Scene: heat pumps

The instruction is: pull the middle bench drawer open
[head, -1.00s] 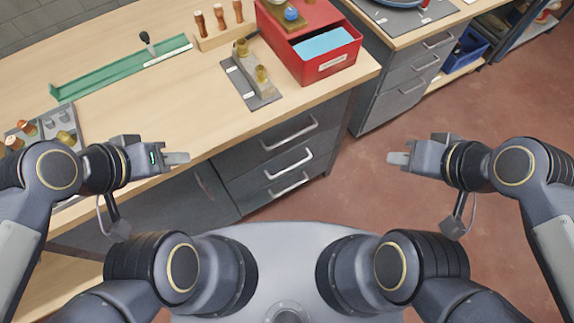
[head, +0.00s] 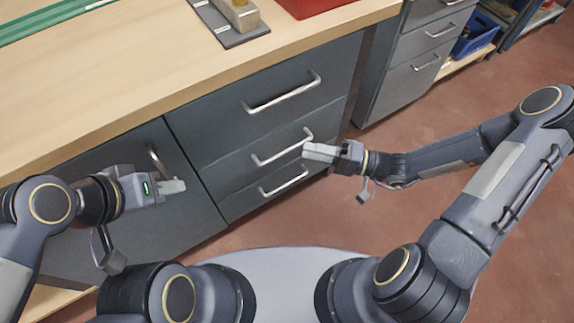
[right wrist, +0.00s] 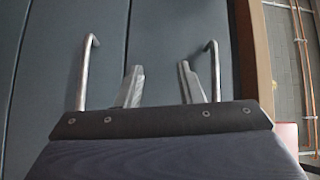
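The grey bench has three stacked drawers with bar handles, all closed. The middle drawer (head: 245,160) has its silver handle (head: 283,149) facing me. My right gripper (head: 318,152) is in front of the drawers, close to the right end of that handle in the head view. In the right wrist view, my right gripper (right wrist: 160,85) has its fingers apart with nothing between them. The middle handle (right wrist: 86,75) stands left of both fingers, and the top drawer handle (right wrist: 213,70) right of them. My left gripper (head: 173,186) is in front of the cabinet door; its finger gap is unclear.
The top drawer handle (head: 282,93) is above and the bottom drawer handle (head: 284,181) below. A cabinet door (head: 110,195) with its own handle is left of the drawers. The wooden benchtop (head: 150,60) overhangs above. Red floor (head: 400,220) is clear to the right.

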